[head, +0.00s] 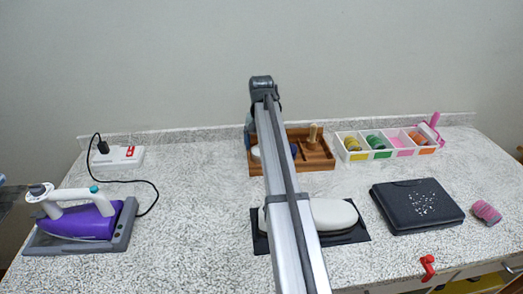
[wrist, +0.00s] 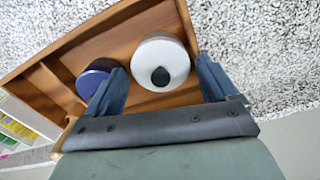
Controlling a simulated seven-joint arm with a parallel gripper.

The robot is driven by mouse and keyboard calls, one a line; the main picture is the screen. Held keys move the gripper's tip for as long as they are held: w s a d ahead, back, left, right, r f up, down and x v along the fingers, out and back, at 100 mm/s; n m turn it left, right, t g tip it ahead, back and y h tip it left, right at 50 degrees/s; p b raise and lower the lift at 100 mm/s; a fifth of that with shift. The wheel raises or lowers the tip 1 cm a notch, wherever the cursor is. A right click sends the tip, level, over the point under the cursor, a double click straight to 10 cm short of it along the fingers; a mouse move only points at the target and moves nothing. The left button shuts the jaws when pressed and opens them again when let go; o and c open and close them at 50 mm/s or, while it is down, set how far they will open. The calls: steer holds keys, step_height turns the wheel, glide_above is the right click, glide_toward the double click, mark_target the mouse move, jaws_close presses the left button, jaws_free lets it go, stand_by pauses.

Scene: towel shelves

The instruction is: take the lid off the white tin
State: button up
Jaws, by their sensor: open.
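The white tin (wrist: 148,56) is round, with a black knob (wrist: 160,77) on its pale lid, and stands in the wooden tray (wrist: 95,35). In the wrist view my gripper (wrist: 160,66) is open, its two dark fingers on either side of the tin's near part. I cannot tell whether they touch it. A dark blue tin (wrist: 93,78) stands close beside the white one, partly behind the left finger. In the head view my arm hides most of the gripper; a sliver of the white tin (head: 256,152) shows left of the arm.
A wooden peg (head: 313,135) stands in the tray. A white divided box (head: 390,145) with coloured rolls is to its right. A black case (head: 416,205), a pink roll (head: 486,212), a purple iron (head: 80,222) and a power strip (head: 118,156) lie around. The counter's left middle is clear.

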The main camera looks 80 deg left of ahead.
steer(key=shift+f, duration=0.15)
steer(key=shift+c, duration=0.2)
steer(key=c, duration=0.8)
